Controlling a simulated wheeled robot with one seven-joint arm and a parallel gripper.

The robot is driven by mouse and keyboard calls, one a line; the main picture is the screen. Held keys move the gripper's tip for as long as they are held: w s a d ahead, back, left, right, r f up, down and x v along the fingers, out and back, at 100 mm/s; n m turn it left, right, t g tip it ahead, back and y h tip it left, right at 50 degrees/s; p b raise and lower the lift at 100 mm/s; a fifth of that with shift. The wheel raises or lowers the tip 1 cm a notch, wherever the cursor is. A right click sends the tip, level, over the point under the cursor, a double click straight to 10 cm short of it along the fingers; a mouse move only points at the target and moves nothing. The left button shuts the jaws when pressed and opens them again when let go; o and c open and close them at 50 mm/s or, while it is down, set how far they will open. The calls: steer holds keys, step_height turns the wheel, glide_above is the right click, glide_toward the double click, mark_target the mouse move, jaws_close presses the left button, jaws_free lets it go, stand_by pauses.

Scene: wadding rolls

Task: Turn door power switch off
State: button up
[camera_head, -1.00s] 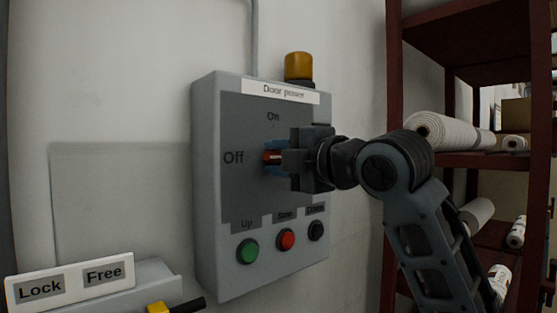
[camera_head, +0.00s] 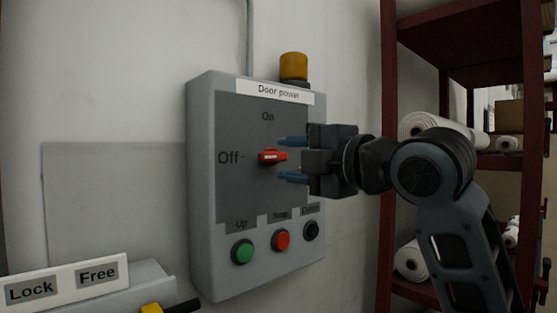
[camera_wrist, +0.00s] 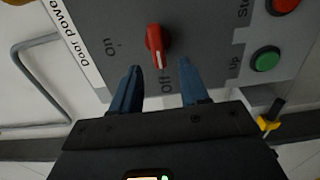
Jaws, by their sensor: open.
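The door power switch (camera_head: 272,157) is a red rotary knob on the panel of a grey box (camera_head: 203,180) labelled "Door power". In the head view the knob lies horizontal, in line with the "Off" label at its left. It also shows in the wrist view (camera_wrist: 157,42), its white-marked end toward "Off". My gripper (camera_head: 292,159) is open, with its two blue fingers apart, one above and one below the knob's level, just to its right. The wrist view shows the fingers (camera_wrist: 158,85) empty and short of the knob, not touching it.
Green (camera_head: 242,251), red (camera_head: 282,240) and black (camera_head: 311,230) buttons sit below the switch. An amber lamp (camera_head: 293,67) tops the box. A Lock/Free plate (camera_head: 65,284) is at lower left. A dark red shelf (camera_head: 387,120) with white rolls stands behind my arm.

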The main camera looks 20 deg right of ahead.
steer(key=shift+v, duration=1.6)
steer(key=shift+f, duration=0.1)
steer(key=s+a+f+m+h+p, duration=0.1)
steer(key=s+f+m+h, duration=0.1)
steer(key=s+f+m, duration=0.55)
steer(key=s+a+f+m+h+p, duration=0.15)
steer(key=f+m, duration=0.35)
steer(key=f, duration=0.6)
steer(key=s+f+m+h+p, duration=0.2)
steer(key=s+f+m, duration=0.35)
steer(key=f, duration=0.35)
steer(key=s+d+f+m+g+p, duration=0.1)
steer(key=s+f+m, duration=0.1)
steer(key=s, duration=1.1)
steer(key=s+f+m+g+p, duration=0.1)
steer(key=s+f, duration=0.2)
steer(key=s, duration=1.1)
steer(key=shift+s+d+m, duration=0.25)
steer(key=shift+d+m, duration=0.1)
steer(key=shift+m, duration=0.05)
